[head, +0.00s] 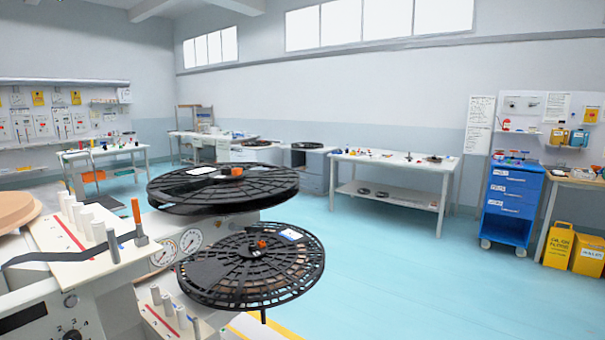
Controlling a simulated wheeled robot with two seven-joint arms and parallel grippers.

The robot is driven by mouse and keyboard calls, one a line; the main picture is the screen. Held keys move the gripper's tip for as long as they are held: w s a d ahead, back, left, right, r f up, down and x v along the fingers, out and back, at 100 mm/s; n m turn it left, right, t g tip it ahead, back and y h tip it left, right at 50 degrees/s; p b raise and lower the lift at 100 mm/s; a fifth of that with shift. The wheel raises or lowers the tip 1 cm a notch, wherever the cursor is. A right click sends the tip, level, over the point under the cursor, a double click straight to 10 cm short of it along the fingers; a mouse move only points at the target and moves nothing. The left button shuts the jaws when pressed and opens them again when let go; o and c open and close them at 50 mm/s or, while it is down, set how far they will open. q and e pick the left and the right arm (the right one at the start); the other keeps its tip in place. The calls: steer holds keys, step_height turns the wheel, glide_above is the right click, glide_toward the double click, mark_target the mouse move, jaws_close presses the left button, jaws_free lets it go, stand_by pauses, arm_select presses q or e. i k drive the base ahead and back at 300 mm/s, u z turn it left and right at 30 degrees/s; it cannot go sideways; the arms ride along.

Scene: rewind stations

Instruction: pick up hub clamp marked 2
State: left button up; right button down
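No hub clamp with a readable 2 shows in the head view. A small orange hub piece (237,171) sits at the centre of the upper black reel (180,192). Another orange hub piece (262,244) sits at the centre of the lower black slotted reel (300,283). I cannot tell whether either is a hub clamp, and no number on them is legible. Small coloured items lie on the far white table (345,158), too small to identify. Neither of my grippers is in view.
A machine with white posts (85,217), gauges (191,240) and an orange-handled lever (137,212) fills the near left. A blue drawer cart (515,203) and yellow bins (558,245) stand at the right. The blue floor (400,270) between is clear.

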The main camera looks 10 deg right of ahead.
mark_target(226, 173)
steer(key=z, duration=1.25)
steer(key=i, duration=5.5)
steer(key=u, duration=4.2)
steer(key=i, duration=0.2)
steer(key=z, duration=0.45)
